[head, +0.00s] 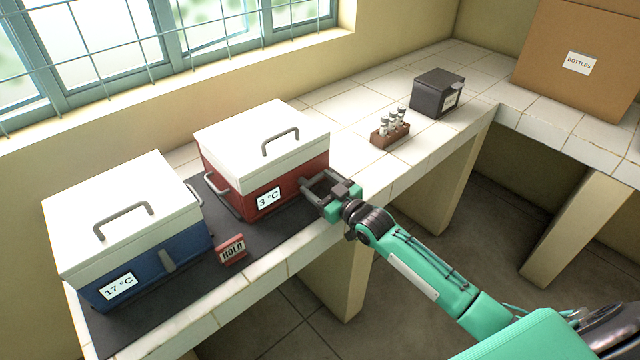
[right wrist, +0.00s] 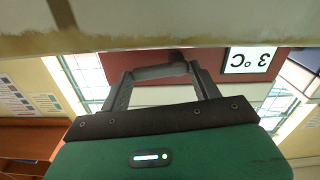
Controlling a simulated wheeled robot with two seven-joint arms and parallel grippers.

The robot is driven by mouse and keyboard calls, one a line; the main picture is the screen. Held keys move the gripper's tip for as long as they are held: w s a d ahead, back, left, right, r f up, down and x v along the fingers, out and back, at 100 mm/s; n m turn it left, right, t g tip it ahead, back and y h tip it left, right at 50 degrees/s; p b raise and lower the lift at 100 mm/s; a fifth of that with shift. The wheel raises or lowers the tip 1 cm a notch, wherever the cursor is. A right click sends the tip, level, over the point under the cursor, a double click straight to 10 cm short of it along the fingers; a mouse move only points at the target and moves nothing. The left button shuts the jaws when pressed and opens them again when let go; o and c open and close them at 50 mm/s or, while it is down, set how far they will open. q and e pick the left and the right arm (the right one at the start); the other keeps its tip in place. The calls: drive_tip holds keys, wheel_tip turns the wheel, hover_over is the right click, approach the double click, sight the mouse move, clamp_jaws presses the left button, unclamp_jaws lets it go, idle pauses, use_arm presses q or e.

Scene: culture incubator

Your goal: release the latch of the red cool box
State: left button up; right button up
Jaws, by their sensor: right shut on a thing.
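The red cool box (head: 242,196) stands on a dark mat with its white lid (head: 262,140) down and a label reading 3 °C (head: 268,198) on its front. My right gripper (head: 312,187) is at the front face, right of the label. In the right wrist view its fingers (right wrist: 163,80) are shut on the latch (right wrist: 160,71), a grey piece between the fingertips against the red wall (right wrist: 228,85). The gripper hides most of the latch in the head view. My left gripper is not in view.
A blue cool box (head: 140,285) reading 17 °C stands at left, with a red HOLD sign (head: 230,250) on the mat (head: 190,295) between. A vial rack (head: 390,135) and dark box (head: 437,93) stand behind right. Tiled counter (head: 350,150) is free right of the red box.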

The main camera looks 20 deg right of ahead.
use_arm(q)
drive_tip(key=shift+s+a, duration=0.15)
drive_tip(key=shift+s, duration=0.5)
use_arm(e)
drive_tip(key=shift+f+m, duration=0.2)
drive_tip(key=shift+m, duration=0.7)
drive_tip(key=o, duration=0.9)
drive_tip(key=shift+o, duration=0.4)
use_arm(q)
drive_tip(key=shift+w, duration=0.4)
